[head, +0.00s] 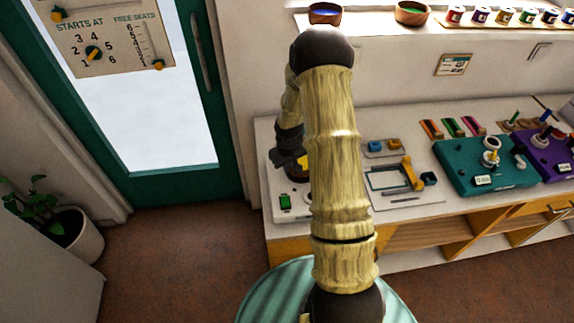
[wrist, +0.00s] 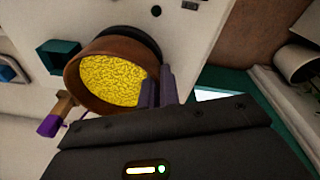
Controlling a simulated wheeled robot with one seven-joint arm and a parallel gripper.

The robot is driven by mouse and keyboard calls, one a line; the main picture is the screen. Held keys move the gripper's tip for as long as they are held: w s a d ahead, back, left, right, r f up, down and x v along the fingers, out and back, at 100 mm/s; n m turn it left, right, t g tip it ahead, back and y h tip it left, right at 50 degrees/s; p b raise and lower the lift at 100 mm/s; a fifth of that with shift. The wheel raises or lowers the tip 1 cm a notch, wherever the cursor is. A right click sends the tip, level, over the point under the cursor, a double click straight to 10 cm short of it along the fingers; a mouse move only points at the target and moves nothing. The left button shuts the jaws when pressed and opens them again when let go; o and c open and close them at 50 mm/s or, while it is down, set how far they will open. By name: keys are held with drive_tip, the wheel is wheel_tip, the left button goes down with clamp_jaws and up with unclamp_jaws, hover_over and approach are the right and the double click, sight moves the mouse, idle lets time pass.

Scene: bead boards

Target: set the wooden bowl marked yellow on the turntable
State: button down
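The wooden bowl (wrist: 85,88) is brown and full of yellow beads (wrist: 112,80). It shows large in the wrist view; in the head view only a small part of the bowl (head: 297,173) shows beside my arm. My gripper (wrist: 158,88) has its two dark fingers closed across the bowl's right rim, one inside and one outside. The bowl is over the disc. I cannot tell whether it touches it.
Bowls and paint-like jars line the shelf above. In the wrist view, a purple-tipped wooden handle (wrist: 50,124) lies left of the bowl.

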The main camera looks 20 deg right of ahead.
drive_tip(key=shift+f, duration=0.2)
idle(0.3)
drive_tip(key=c, duration=1.6)
unclamp_jaws()
drive_tip(key=shift+o, duration=0.2)
drive_tip(key=shift+r+p, duration=2.65)
drive_tip(key=shift+r, duration=0.9)
drive_tip(key=shift+d, duration=0.1)
